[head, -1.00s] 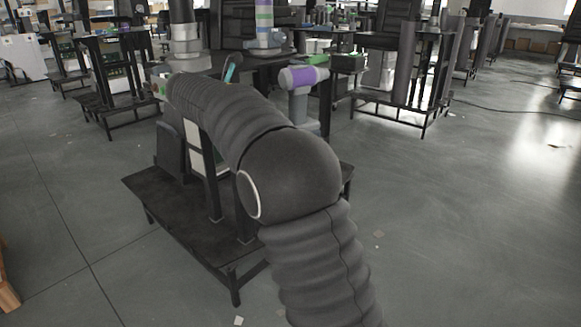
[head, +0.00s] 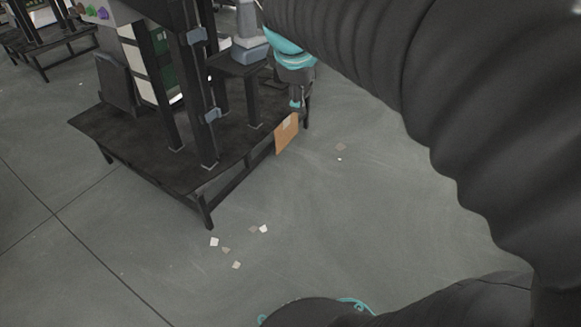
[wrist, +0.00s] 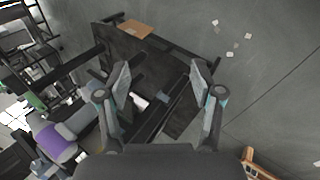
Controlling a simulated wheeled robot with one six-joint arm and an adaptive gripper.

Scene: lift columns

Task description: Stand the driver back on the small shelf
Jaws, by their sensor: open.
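My gripper (wrist: 160,80) is open in the wrist view, with its two grey pads wide apart and nothing seen held between them. It is above the dark workstation, with the frame and platform below. In the head view, the teal-banded end of my arm (head: 292,62) hangs near the station's right side. I cannot make out the driver for certain in either view. I cannot tell which part is the small shelf. A tan board (head: 287,133) is at the platform's right edge; it also shows in the wrist view (wrist: 133,29).
The dark low platform (head: 140,150) carries black posts (head: 190,90) with grey clamps. A purple and white jointed unit (wrist: 58,142) is at lower left in the wrist view. Pale scraps (head: 236,265) lie on the floor. Open floor lies in front and to the right.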

